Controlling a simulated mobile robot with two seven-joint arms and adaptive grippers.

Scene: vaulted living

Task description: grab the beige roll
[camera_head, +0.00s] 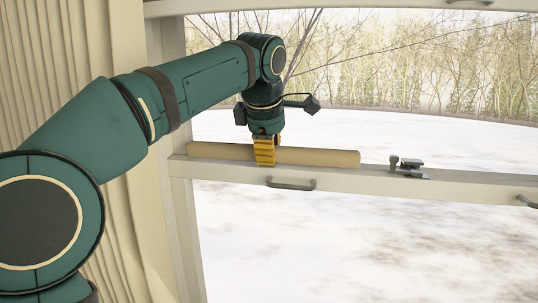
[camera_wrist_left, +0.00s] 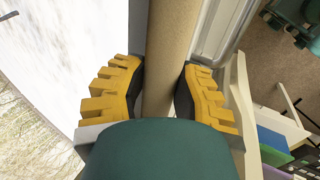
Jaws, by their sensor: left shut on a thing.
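The beige roll (camera_head: 318,157) is a long tube lying along the window's middle rail in the head view. In the left wrist view the roll (camera_wrist_left: 170,50) runs between the two yellow fingers. My left gripper (camera_head: 264,152) comes down on the roll from above, left of the roll's middle. The same gripper (camera_wrist_left: 161,88) is shut on the roll, with a dark pad on each side of it. I cannot tell from the head view whether the roll is lifted off the rail. My right gripper is in neither view.
The white window rail (camera_head: 450,188) runs across, with a handle (camera_head: 291,184) on its front and a dark latch (camera_head: 407,167) right of the roll. A beige curtain (camera_head: 100,40) hangs at the left. The left wrist view shows colored books (camera_wrist_left: 272,140) at lower right.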

